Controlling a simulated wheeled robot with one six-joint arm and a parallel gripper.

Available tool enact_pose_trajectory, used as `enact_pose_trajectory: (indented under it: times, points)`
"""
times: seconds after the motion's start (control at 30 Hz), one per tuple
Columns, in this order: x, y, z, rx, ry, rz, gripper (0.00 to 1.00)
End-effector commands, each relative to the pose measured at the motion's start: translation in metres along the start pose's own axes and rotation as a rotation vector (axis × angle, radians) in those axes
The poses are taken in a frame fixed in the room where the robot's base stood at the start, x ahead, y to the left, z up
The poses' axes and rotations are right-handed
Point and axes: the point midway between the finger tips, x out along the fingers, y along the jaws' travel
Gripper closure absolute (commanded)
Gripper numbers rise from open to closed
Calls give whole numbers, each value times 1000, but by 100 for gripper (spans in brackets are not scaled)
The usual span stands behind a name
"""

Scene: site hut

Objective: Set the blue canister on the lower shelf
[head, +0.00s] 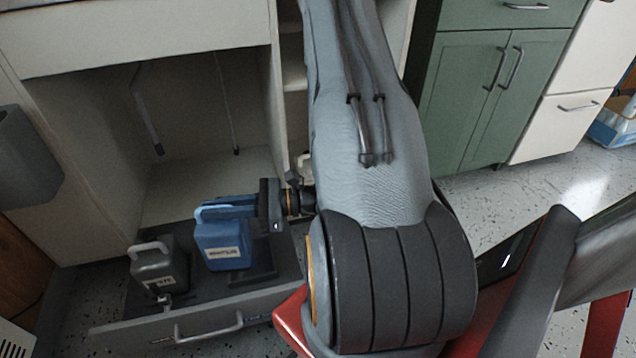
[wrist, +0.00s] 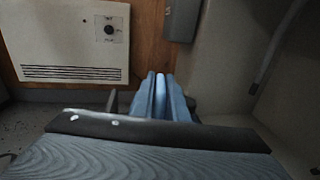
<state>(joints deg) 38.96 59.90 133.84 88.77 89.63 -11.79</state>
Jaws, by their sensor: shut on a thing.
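The blue canister (head: 223,247) with a white label stands upright in or just above the open drawer (head: 262,294) in the head view. I cannot tell whether its base touches the drawer floor. My gripper (head: 212,210) reaches in from the right and is shut on the canister's top handle. A narrow open shelf unit (head: 293,77) shows behind my arm, mostly hidden; which board is the lower shelf is unclear.
A grey canister (head: 157,266) stands left of the blue one in the drawer. The cabinet bay (head: 190,180) above the drawer is open. The wrist view shows a white wall heater (wrist: 75,45).

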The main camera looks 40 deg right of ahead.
Motion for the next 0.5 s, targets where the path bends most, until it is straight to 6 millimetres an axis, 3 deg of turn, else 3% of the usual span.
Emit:
enact_pose_trajectory:
  times: [0.07, 0.4, 0.5]
  points:
    - [2, 0, -13, -4, -1, 11, 100]
    - [3, 3, -34, -19, -2, 38, 100]
    - [-9, -15, -33, -17, -3, -33, 100]
